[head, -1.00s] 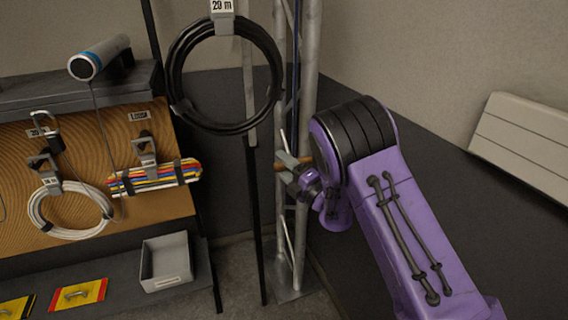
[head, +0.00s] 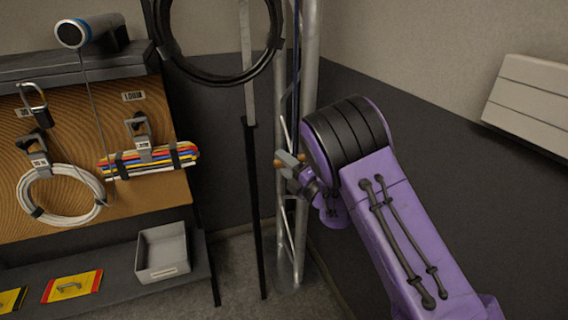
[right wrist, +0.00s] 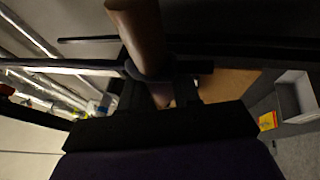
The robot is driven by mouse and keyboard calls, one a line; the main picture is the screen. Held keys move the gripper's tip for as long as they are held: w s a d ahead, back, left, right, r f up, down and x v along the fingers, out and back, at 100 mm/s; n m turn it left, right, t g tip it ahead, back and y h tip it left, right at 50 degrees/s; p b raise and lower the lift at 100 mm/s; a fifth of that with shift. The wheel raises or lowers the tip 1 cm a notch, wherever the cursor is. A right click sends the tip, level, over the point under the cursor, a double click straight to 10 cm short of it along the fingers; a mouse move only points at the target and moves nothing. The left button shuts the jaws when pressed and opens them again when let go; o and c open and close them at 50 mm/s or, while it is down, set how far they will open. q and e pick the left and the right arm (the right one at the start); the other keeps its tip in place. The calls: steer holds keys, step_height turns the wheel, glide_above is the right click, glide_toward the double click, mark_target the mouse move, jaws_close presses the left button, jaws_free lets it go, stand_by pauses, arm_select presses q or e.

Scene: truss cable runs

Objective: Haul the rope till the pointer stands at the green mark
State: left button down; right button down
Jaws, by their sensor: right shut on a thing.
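My right gripper (head: 288,163) is shut on a brown wooden handle (head: 278,162), which pokes out on its left side, close in front of the metal truss. The handle (right wrist: 140,30) shows large in the right wrist view, running between the dark fingers (right wrist: 162,88) with a dark loop around it. A thin dark blue rope (head: 296,70) runs down along the truss from above towards the gripper; its join with the handle is too small to make out. I cannot make out the pointer or the green mark in either view. My left gripper is out of view.
The truss (head: 308,65) stands upright beside a grey-and-black pole (head: 254,200) and a hanging black cable coil (head: 222,78). At left, a board (head: 150,205) holds a white coil (head: 62,196) and coloured cables; a grey bin (head: 163,252) sits below. A pale wall panel (head: 530,100) is at right.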

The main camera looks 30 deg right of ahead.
steer(key=c, duration=0.9)
jaws_free()
steer(key=shift+s+f, duration=0.2)
steer(key=shift+s, duration=0.15)
steer(key=b+v, duration=0.4)
steer(key=v, duration=0.5)
steer(key=shift+s, duration=0.4)
steer(key=shift+d, duration=0.1)
